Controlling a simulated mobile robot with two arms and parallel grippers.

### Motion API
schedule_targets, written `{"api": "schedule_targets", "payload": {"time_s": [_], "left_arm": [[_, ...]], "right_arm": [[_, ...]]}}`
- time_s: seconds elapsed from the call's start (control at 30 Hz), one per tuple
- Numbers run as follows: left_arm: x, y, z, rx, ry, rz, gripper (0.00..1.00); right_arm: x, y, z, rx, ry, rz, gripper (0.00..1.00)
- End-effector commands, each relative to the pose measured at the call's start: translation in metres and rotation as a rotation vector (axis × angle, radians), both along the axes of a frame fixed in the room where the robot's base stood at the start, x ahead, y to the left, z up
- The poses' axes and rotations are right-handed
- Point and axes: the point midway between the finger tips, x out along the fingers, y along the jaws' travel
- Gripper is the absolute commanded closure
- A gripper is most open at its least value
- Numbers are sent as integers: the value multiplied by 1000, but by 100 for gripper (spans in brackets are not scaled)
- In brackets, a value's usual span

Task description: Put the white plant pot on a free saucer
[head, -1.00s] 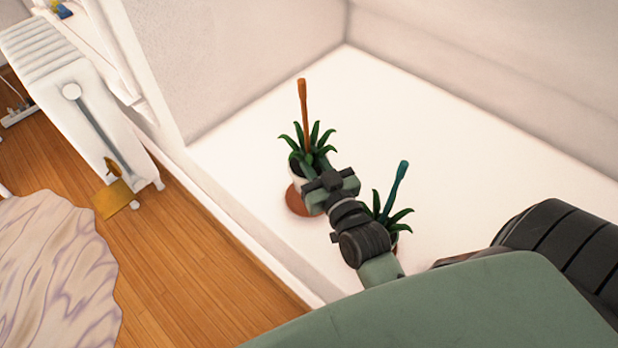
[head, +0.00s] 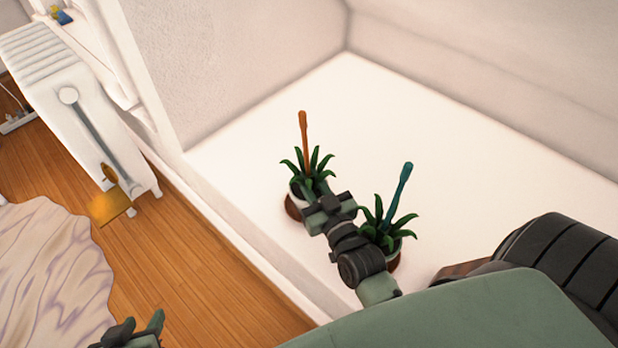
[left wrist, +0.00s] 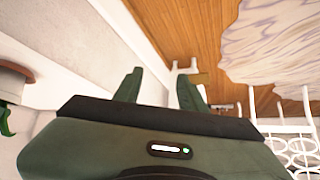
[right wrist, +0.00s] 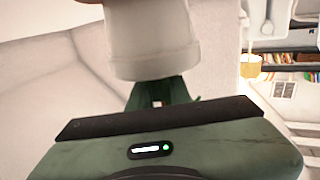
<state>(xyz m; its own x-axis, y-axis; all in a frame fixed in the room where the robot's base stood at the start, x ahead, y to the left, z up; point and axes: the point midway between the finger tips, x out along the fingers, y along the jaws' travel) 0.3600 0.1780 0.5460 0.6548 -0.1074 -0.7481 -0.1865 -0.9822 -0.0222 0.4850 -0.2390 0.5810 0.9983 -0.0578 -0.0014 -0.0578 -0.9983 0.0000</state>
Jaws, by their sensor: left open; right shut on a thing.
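The white plant pot (right wrist: 155,40) holds a spiky green plant with an orange stick (head: 304,132). My right gripper (head: 325,207) is shut on this pot, and its fingers also show below the rim in the right wrist view (right wrist: 160,92). The pot looks upright. A reddish-brown saucer (head: 292,207) shows directly under it in the head view, mostly covered by pot and gripper; whether they touch I cannot tell. My left gripper (head: 140,332) is open and empty at the bottom left, over the floor side, also in the left wrist view (left wrist: 160,90).
A second potted plant with a teal stick (head: 403,185) stands close beside my right arm. A brown piece (head: 458,272) is partly hidden behind my arm. The white ledge (head: 420,130) is clear behind the plants. A white radiator (head: 65,95) stands at the left.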

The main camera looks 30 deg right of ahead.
Motion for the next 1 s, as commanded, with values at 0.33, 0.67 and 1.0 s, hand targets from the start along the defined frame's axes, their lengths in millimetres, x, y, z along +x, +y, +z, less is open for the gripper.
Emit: {"api": "schedule_targets", "payload": {"time_s": [0.33, 0.67, 1.0], "left_arm": [[2, -1, 1, -3, -12, -1, 59], [1, -1, 1, -2, -6, -1, 59], [-49, 16, -20, 51, 238, 20, 59]], "right_arm": [[0, 0, -2, 0, 1, 0, 59], [0, 0, 2, 0, -1, 0, 59], [-63, 4, 0, -1, 8, 2, 59]]}}
